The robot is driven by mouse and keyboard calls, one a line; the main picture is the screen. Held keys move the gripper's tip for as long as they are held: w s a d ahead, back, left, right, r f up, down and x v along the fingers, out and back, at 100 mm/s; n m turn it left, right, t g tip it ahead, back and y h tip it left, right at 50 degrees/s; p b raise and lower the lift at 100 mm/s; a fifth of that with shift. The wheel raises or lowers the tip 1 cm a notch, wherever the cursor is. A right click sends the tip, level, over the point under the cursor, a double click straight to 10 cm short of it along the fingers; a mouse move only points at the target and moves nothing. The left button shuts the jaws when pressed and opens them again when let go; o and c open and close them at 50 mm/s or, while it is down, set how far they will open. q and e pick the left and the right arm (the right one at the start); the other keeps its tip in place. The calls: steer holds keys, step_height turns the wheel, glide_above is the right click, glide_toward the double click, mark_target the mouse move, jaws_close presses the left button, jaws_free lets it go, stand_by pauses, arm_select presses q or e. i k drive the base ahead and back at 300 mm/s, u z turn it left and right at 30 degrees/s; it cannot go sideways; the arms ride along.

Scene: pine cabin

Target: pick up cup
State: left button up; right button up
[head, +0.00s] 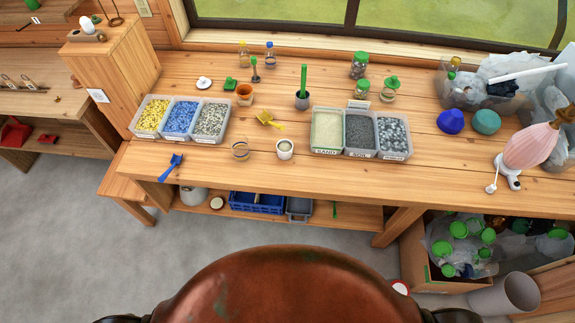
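A small white cup (285,152) stands upright on the wooden workbench (310,180) near its front edge, in the middle of the head view. Its contents look pale, but are too small to tell. Neither of my grippers shows in the head view, and nothing is touching the white cup.
Bins of yellow, blue and grey pieces (180,134) stand left; sand, soil and pebble bins (360,151) stand right of the cup. A blue scoop (171,167) lies at the front edge, a yellow scoop (269,120) behind the cup.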

mark_target(285, 146)
steer(key=k, duration=0.15)
steer(key=u, duration=1.7)
steer(key=i, duration=1.15)
steer(key=z, duration=2)
